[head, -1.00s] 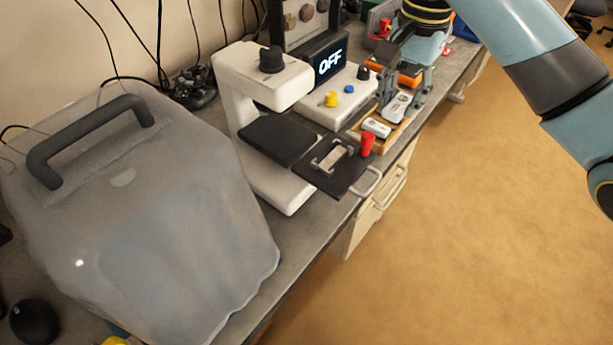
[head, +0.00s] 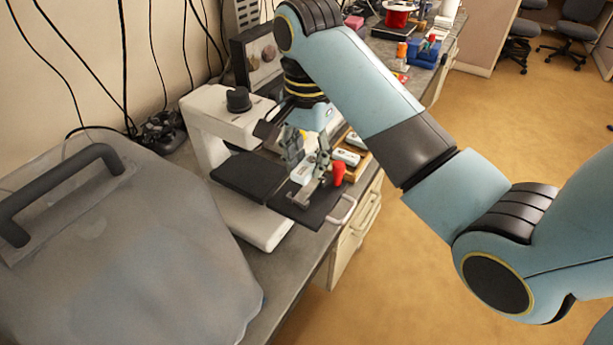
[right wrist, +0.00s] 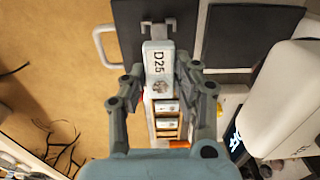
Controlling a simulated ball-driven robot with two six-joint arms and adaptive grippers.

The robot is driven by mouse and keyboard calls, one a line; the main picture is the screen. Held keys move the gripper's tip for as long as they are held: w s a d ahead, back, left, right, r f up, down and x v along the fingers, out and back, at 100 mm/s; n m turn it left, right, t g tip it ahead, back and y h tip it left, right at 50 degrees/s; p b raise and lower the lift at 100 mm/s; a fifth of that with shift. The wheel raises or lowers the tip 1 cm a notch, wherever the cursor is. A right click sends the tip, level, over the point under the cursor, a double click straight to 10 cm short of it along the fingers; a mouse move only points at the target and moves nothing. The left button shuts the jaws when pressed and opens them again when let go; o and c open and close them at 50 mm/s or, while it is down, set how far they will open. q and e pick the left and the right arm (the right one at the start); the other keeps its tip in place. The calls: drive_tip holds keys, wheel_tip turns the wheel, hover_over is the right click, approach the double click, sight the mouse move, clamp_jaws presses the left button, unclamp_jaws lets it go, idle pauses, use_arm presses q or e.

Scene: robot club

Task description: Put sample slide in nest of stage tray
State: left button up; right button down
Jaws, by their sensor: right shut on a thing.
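The white sample slide (right wrist: 157,58), marked D25, is held between the fingers of my right gripper (right wrist: 163,76). In the head view the slide (head: 301,175) is partly hidden by the right gripper (head: 306,160). The black stage tray (head: 317,212) sticks out in front of the microscope and also shows in the right wrist view (right wrist: 127,32). The grey nest (head: 304,196) is on the tray, partly covered by gripper and slide. In the right wrist view the slide's far end is close to the nest bracket (right wrist: 148,29); I cannot tell if they touch. My left gripper is out of view.
A wooden rack (head: 363,160) with other slides lies behind. A grey-covered box (head: 130,250) fills the left bench.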

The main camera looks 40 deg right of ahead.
sight(307, 189)
wheel_tip(307, 189, down, 3)
drive_tip(key=shift+s+a+f+p, duration=0.1)
drive_tip(key=shift+a+p, duration=0.05)
drive_tip(key=shift+p, duration=0.25)
drive_tip(key=shift+f, duration=0.45)
drive_tip(key=shift+f, duration=0.1)
drive_tip(key=c, duration=1)
unclamp_jaws()
